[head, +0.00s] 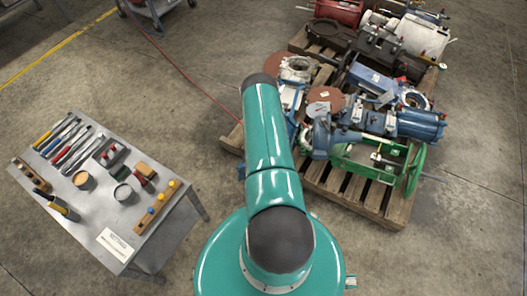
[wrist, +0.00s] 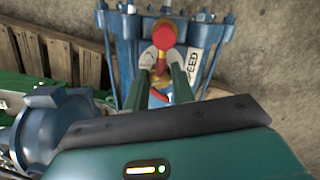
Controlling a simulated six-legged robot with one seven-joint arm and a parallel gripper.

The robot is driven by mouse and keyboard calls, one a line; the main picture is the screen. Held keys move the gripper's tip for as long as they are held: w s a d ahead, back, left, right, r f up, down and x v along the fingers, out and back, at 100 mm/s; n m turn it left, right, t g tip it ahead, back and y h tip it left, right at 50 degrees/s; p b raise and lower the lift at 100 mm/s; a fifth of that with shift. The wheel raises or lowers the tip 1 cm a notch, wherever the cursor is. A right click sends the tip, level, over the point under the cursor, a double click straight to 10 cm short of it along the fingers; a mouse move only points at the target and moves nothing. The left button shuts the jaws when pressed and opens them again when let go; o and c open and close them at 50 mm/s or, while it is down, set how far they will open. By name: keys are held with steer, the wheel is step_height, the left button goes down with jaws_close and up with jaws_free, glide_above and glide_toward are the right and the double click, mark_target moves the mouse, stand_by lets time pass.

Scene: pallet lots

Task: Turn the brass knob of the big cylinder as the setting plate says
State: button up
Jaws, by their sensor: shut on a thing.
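In the wrist view, my gripper (wrist: 162,80) reaches over a blue cylinder end (wrist: 208,36) with tie rods. A red round-ended part (wrist: 163,35) stands just beyond the brass. A white plate (wrist: 196,66) beside the right finger shows letters reading "EED", its start hidden. In the head view, a blue cylinder (head: 418,124) lies on the pallet's right side. My gripper cannot be made out there. A white card (head: 115,243) with print too small to read lies on the grey table.
The wooden pallet (head: 370,200) is crowded with machine parts. A blue motor housing (wrist: 55,120) and a green frame (head: 345,165) with a handwheel lie close by. The grey table (head: 95,215) holds tools and cups. A red hose (head: 185,70) crosses the floor, which is clear at right.

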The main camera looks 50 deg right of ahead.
stand_by(0.4)
steer(key=o, duration=1)
step_height(320, 180, up, 14)
steer(key=w+d, duration=0.1)
steer(key=shift+d+f, duration=0.15)
steer(key=shift+w, duration=0.1)
